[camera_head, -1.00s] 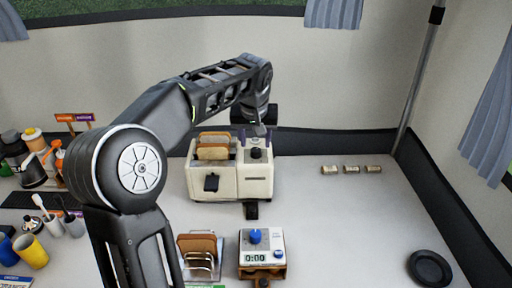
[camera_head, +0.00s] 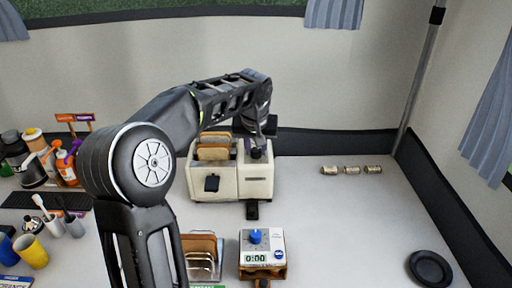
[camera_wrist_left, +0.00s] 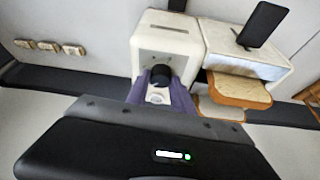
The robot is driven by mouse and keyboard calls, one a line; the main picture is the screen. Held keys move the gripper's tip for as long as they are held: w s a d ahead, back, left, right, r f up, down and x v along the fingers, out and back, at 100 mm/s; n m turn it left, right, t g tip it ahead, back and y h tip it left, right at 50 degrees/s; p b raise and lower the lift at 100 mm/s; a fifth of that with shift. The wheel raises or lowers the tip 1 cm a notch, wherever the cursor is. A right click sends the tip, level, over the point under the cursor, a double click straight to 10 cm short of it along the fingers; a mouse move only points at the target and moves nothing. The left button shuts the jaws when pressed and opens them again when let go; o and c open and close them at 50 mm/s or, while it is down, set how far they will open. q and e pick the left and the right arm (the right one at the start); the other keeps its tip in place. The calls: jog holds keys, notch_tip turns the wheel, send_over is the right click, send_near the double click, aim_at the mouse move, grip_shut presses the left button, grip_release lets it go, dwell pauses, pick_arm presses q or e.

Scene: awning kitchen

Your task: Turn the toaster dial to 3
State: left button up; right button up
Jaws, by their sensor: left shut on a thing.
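The cream toaster (camera_head: 257,188) stands on the counter against the back wall, with bread slices (camera_head: 214,146) in its slot and a black lever (camera_head: 211,183) on its front. Its black dial (camera_wrist_left: 161,76) is on the narrow right-hand section. My left gripper (camera_head: 256,150) reaches down over that section from above. In the left wrist view the purple fingers of this gripper (camera_wrist_left: 160,88) are shut around the dial, one on each side. The dial's numbers and pointer cannot be read. My right gripper is not in view.
A timer with a blue knob (camera_head: 255,237) and a rack with toast (camera_head: 199,246) stand in front. Several small cylinders (camera_head: 351,170) lie at the right, and a black round dish (camera_head: 430,268) at the front right. Cups and bottles crowd the left.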

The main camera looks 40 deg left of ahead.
pick_arm(q)
grip_shut()
jog(key=shift+r+m, duration=0.1)
jog(key=shift+m, duration=0.4)
jog(key=m+h+p, duration=0.1)
jog(key=m, duration=0.1)
jog(key=m+h+p, duration=0.1)
jog(key=m, duration=0.1)
jog(key=shift+a+t, duration=0.2)
jog(key=shift+t, duration=0.2)
jog(key=m, duration=0.2)
jog(key=m+h+p, duration=0.1)
jog(key=m, duration=0.1)
jog(key=shift+m+h, duration=0.3)
jog(key=o, duration=0.7)
grip_release()
jog(key=shift+v, duration=3.85)
